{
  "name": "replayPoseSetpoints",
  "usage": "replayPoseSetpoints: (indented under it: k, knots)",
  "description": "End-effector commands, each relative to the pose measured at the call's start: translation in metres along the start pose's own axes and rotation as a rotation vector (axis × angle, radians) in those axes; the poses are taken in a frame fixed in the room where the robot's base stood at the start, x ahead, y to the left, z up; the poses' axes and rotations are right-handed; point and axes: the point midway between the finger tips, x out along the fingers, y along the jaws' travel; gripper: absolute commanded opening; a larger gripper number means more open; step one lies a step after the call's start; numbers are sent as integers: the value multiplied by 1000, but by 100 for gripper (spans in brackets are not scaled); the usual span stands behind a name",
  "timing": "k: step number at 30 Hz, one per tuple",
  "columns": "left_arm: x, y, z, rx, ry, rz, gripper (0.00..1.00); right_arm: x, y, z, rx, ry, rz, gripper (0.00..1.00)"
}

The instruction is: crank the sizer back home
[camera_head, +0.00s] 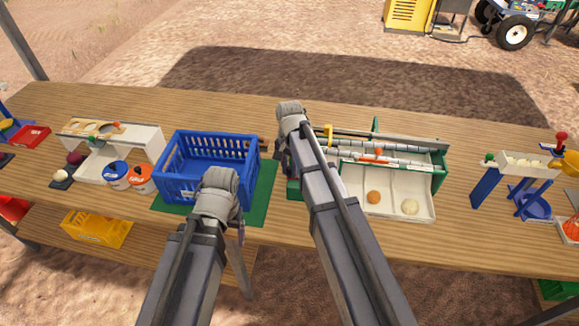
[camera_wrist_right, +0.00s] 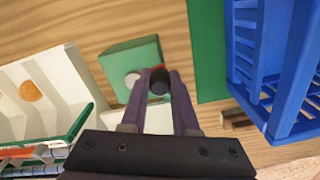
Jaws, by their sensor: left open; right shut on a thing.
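The sizer (camera_head: 437,165) is a green frame with grey rollers and a white tray (camera_head: 400,206) in front, right of centre in the head view. Its green end and tray also show at the left of the right wrist view (camera_wrist_right: 86,122). A dark round crank knob (camera_wrist_right: 159,80) sits between the fingertips of my right gripper (camera_wrist_right: 160,76), which is shut on it. A green block (camera_wrist_right: 128,58) with a pale disc lies beside the knob. In the head view my right arm hides much of this. My left gripper (camera_head: 238,228) is open in front of the blue crate.
The blue crate (camera_head: 170,177) stands on a green mat (camera_head: 262,190) left of the sizer. An orange ball (camera_head: 374,197) and a pale one (camera_head: 410,206) lie in the tray. A white stand (camera_head: 150,140) is at left; a blue stand (camera_head: 486,187) is at right.

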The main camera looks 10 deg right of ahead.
Motion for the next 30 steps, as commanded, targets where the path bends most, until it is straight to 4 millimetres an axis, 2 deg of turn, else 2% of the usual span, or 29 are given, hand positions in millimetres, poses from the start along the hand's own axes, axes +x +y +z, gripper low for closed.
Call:
replayPoseSetpoints:
  k: [1,30]
  knots:
    - [0,0,0,0,0,0,79,0,5,0,5,3,9,0]
    - [-1,0,0,0,0,0,79,-1,13,8,6,7,6,0]
